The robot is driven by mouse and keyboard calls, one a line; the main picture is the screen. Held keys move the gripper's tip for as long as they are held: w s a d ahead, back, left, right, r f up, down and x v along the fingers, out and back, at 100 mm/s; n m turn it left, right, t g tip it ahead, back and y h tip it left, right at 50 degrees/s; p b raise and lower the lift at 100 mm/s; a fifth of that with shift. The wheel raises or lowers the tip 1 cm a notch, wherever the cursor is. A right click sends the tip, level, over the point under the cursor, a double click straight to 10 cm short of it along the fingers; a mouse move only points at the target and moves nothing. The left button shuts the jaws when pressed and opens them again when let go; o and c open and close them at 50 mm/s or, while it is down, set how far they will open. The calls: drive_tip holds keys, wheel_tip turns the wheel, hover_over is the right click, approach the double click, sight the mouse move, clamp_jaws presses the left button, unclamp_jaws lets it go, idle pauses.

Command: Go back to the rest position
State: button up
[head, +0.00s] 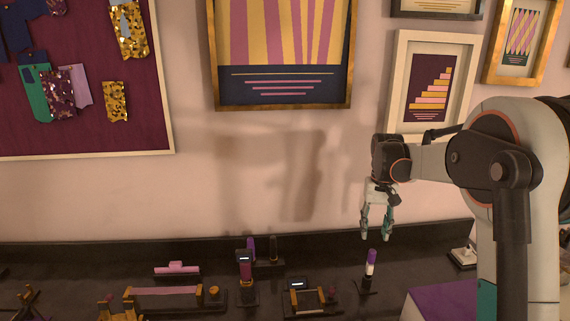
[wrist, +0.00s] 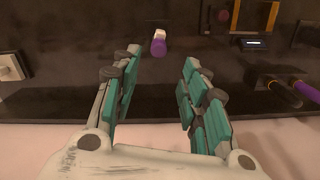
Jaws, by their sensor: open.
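My gripper (head: 377,237) hangs fingers-down above the dark counter in the head view, at the right of centre. In the wrist view its teal-padded fingers (wrist: 158,90) are spread apart with nothing between their pads. A purple and white upright piece (head: 371,264) stands on a small dark base just below the fingertips, with a gap between. The same piece shows in the wrist view (wrist: 159,46), beyond the fingertips and near the middle.
A white block (head: 462,257) sits at the right. A purple-topped box (head: 445,300) is at the front right. Framed pictures hang on the wall behind.

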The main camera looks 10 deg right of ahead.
drive_tip(key=s+a+r+n+t, duration=0.1)
drive_tip(key=s+a+r+t, duration=0.1)
drive_tip(key=s+a+r, duration=0.4)
drive_tip(key=s+a+r+t, duration=0.2)
drive_tip(key=s+r, duration=0.1)
drive_tip(key=s, duration=0.5)
drive_tip(key=s+a+f+n+t, duration=0.1)
drive_tip(key=s+a+f+t, duration=0.1)
drive_tip(key=s, duration=0.6)
drive_tip(key=s+a+f+n+t, duration=0.1)
drive_tip(key=s+a, duration=0.2)
drive_tip(key=s, duration=0.6)
drive_tip(key=shift+a+f+t, duration=0.2)
drive_tip(key=shift+f+t, duration=0.2)
